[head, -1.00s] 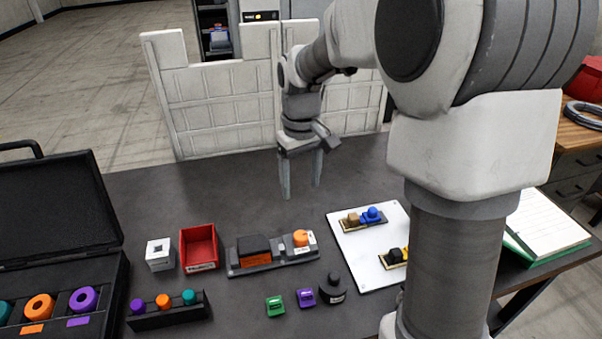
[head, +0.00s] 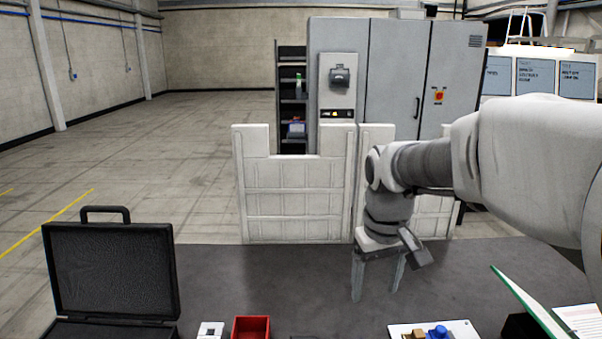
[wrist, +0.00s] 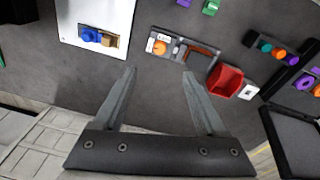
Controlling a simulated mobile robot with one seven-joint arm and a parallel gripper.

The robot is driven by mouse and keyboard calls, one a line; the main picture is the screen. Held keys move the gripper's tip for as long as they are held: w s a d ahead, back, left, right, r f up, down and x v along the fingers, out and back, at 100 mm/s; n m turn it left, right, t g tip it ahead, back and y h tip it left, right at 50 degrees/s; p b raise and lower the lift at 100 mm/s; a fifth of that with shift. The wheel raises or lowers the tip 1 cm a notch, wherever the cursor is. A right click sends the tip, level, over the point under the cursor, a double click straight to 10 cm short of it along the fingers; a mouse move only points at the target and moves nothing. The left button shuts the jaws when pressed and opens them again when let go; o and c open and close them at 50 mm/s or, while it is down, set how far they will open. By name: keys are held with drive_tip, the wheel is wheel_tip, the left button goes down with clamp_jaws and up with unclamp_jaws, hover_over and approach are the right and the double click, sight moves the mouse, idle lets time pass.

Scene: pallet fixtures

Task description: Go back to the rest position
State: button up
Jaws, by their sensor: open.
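My gripper (head: 377,280) hangs fingers-down over the back part of the dark table (head: 290,270). Its two grey fingers are apart with nothing between them. In the wrist view, my gripper (wrist: 158,82) also shows open and empty above the bare table. The fixture with the orange knob (wrist: 160,46) lies beyond the fingertips, apart from them.
An open black case (head: 110,270) stands at the left. A red bin (head: 251,328), a white block (head: 210,331) and a white board (head: 462,328) sit near the front. A low white wall (head: 295,200) stands behind the table. A green binder (head: 530,305) lies at right.

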drive_tip(key=s+r+m+t, duration=0.2)
drive_tip(key=s+t, duration=0.2)
drive_tip(key=s, duration=1.1)
drive_tip(key=shift+s+r, duration=0.35)
drive_tip(key=shift+r, duration=0.05)
